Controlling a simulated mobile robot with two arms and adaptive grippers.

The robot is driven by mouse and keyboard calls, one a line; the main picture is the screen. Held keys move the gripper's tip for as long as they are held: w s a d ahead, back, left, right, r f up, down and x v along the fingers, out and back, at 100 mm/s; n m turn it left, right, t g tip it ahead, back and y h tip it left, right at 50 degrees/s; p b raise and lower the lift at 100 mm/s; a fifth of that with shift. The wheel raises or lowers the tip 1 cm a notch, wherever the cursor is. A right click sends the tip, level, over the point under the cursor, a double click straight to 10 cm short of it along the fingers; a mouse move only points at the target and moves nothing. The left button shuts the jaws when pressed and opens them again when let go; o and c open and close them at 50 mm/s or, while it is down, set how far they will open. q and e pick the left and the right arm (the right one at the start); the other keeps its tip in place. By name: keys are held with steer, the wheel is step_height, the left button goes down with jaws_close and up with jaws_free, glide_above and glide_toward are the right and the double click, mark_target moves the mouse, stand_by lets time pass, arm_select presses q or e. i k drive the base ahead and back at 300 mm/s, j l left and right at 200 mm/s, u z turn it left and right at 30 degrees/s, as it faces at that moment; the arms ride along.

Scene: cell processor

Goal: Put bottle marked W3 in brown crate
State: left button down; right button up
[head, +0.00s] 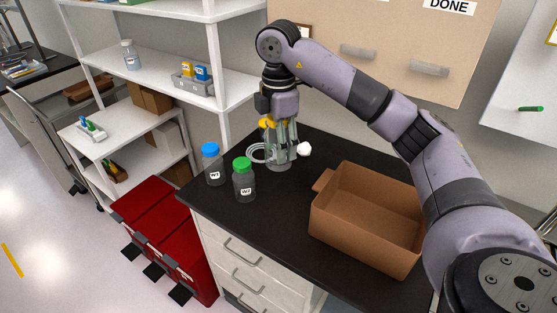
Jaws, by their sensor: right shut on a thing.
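My right gripper (280,145) reaches down from above and is shut on a clear bottle (279,166) at the back of the black-topped bench. Something yellow, perhaps its cap, shows between the fingers. The fingers cover much of this bottle, and I cannot read its label. A blue-capped bottle (214,174) that looks marked W1 and a green-capped bottle (244,187) that looks marked W2 stand upright to its left. The brown crate (345,226) sits open on the bench to the right of the gripper and looks empty. My left gripper is not in view.
The black bench top (270,225) is clear between the bottles and the crate. Red bins (155,215) stand left of the bench. White shelves (150,75) rise behind.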

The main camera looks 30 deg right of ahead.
mark_target(391, 241)
steer(key=k+l+z, duration=0.1)
steer(key=l, duration=0.25)
steer(key=k+l+z, duration=0.1)
steer(key=k+l, duration=0.3)
steer(key=l, duration=0.3)
steer(key=k+z, duration=0.05)
